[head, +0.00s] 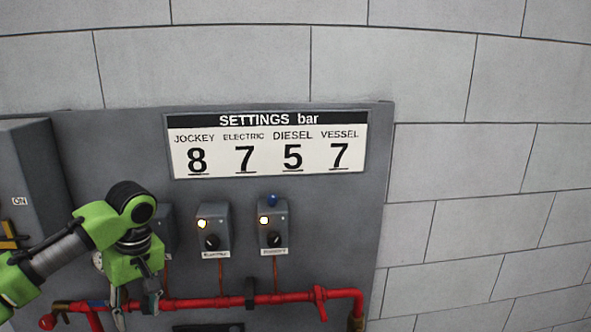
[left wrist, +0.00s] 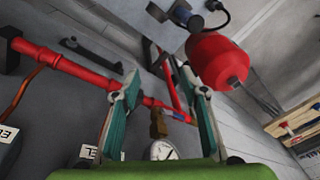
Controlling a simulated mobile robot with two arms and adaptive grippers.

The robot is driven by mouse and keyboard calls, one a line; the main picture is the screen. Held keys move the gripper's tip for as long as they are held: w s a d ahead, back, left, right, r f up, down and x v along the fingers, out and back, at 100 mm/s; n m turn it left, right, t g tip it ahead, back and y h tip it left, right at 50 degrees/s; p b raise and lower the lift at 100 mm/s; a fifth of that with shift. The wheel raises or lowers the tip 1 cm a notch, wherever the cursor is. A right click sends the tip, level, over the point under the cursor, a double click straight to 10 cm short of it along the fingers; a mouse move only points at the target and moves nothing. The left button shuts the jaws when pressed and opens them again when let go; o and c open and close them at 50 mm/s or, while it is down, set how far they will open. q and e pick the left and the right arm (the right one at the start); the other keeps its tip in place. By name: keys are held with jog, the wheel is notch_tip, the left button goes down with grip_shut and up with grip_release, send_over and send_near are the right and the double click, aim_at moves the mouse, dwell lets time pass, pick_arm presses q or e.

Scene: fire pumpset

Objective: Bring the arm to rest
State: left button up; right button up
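My left arm (head: 62,255) is green and grey and comes in from the left in the head view. Its gripper (head: 134,300) points down in front of the panel, near the red pipe. In the left wrist view the two teal fingers of the gripper (left wrist: 158,88) stand apart with nothing held between them. Behind the fingers are the red pipe (left wrist: 75,68), a brass fitting (left wrist: 158,125) and a round white gauge (left wrist: 162,151). I cannot tell whether a finger touches the pipe. My right gripper is in neither view.
A grey panel (head: 330,225) carries a settings sign (head: 267,142) reading 8, 7, 5, 7 and small control boxes (head: 212,228) with knobs. A red pipe (head: 210,301) runs below. A red vessel (left wrist: 217,62) shows in the left wrist view. Bare block wall (head: 480,170) lies right.

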pick_arm(q)
jog(key=s+d+f+m+h, duration=0.1)
jog(key=s+d+f+m, duration=0.1)
jog(key=d+f+m, duration=0.35)
jog(key=s+d+f+m+h, duration=0.1)
jog(key=s+d+f+m, duration=0.1)
jog(key=d+f, duration=0.6)
jog(key=s+d+f+m+t+h, duration=0.2)
jog(key=s+d+f+m+h, duration=0.15)
jog(key=s+d+f, duration=0.7)
jog(key=s+a+r+t+y, duration=0.1)
jog(key=s+a+t+y, duration=0.15)
jog(key=s+a, duration=1.1)
notch_tip(320, 180, down, 34)
jog(key=s+d+m+g+b, duration=0.1)
jog(key=s+d+g+b, duration=0.15)
jog(key=b, duration=0.55)
jog(key=s+a+f+b, duration=0.2)
jog(key=s+f, duration=0.6)
jog(key=f, duration=0.3)
jog(key=s+a+f+g+b, duration=0.1)
jog(key=s+a+f+b, duration=0.1)
jog(key=s+f, duration=0.7)
notch_tip(320, 180, down, 2)
jog(key=shift+f+y+b, duration=0.1)
jog(key=shift+y+b, duration=0.3)
jog(key=shift+b, duration=0.45)
